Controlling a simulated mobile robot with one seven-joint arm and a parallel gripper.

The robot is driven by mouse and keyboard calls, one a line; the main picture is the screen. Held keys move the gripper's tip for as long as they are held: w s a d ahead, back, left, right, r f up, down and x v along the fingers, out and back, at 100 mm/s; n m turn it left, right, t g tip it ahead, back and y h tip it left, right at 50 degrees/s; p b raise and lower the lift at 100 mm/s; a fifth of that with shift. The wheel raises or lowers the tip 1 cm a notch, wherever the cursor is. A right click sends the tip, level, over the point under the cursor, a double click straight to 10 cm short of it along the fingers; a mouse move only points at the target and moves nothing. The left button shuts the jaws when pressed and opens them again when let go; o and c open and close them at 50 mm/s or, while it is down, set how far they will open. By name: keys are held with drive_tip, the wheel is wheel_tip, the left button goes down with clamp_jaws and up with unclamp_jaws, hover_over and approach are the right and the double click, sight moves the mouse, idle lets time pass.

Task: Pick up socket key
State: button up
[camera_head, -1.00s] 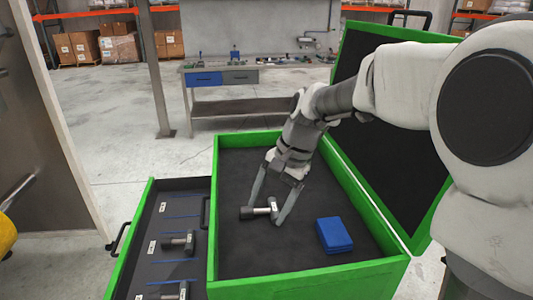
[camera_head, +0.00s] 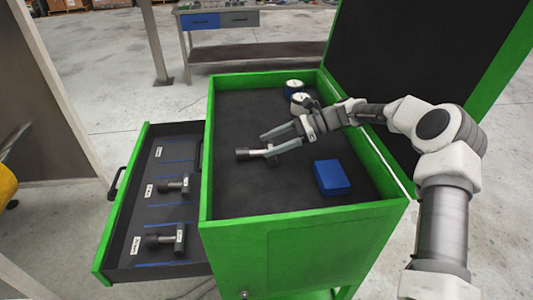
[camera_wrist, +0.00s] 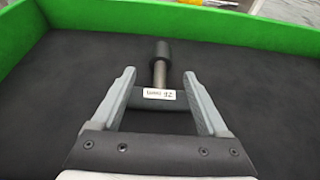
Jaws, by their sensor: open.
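The socket key (camera_head: 257,154) lies on the dark floor of the green-walled top tray (camera_head: 206,150), with a dark round head and a metal shaft. In the wrist view the socket key (camera_wrist: 160,75) has its head pointing away, and its crossbar with a white label lies crosswise between the fingers. My gripper (camera_head: 268,146) is open, with one finger on each side of the key. I cannot tell whether the fingers touch the tray floor.
A blue box (camera_head: 331,177) lies in the tray near the key. The open drawer (camera_head: 128,215) at the left holds similar keys (camera_head: 173,186) (camera_head: 166,239). The raised lid (camera_head: 420,70) stands at the right.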

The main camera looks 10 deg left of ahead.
sight(246, 149)
drive_tip(key=x, duration=0.7)
drive_tip(key=shift+a+r+b, duration=0.25)
drive_tip(key=shift+a+b, duration=0.15)
drive_tip(key=shift+a, duration=0.05)
clamp_jaws()
